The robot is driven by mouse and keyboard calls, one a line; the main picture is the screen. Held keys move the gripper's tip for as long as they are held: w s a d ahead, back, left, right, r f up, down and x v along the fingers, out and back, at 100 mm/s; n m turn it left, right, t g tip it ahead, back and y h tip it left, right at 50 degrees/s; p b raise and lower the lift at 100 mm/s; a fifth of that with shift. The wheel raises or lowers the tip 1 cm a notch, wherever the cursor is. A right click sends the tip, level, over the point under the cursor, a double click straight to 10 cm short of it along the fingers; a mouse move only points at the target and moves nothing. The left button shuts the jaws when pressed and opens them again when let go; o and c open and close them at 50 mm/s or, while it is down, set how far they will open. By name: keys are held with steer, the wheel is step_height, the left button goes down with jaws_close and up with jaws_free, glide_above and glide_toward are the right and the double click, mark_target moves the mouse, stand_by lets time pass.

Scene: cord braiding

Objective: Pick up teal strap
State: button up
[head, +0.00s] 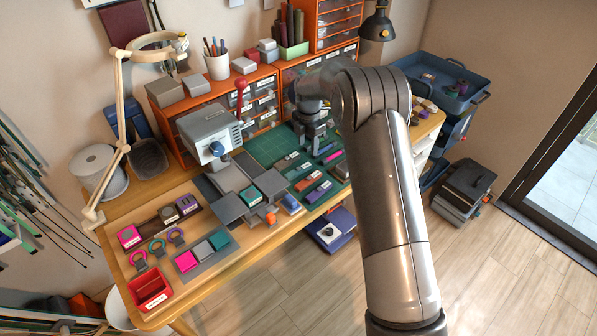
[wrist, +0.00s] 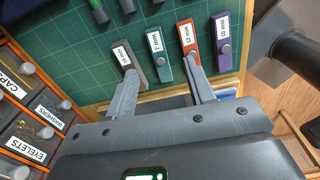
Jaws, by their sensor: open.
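The teal strap (wrist: 160,58), with a white "7 mm" label and a round grey stud, lies flat on the green cutting mat (wrist: 75,52) in the wrist view. My gripper (wrist: 161,66) is open and empty, its fingers spread to either side of the teal strap. The left fingertip overlaps a dark strap (wrist: 129,62) and the right fingertip overlaps the orange "12 mm" strap (wrist: 190,42) in that view. I cannot tell the fingers' height above the mat. In the head view my gripper (head: 312,145) hangs over the mat, behind the row of straps.
A purple strap (wrist: 222,40) lies beyond the orange one. Labelled drawers (wrist: 28,108) stand close on the left in the wrist view. In the head view, a grey press (head: 210,133) stands left of the mat, and a lamp (head: 377,25) hangs at the back.

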glide_above(304, 166)
steer(key=d, duration=0.1)
step_height(304, 166, down, 5)
steer(key=shift+s+r, duration=0.1)
steer(key=shift+r, duration=0.1)
steer(key=f, duration=0.3)
steer(key=a+f, duration=0.1)
steer(key=f, duration=0.1)
steer(key=shift+c, duration=0.3)
steer(key=c, duration=1)
steer(key=shift+r, duration=0.15)
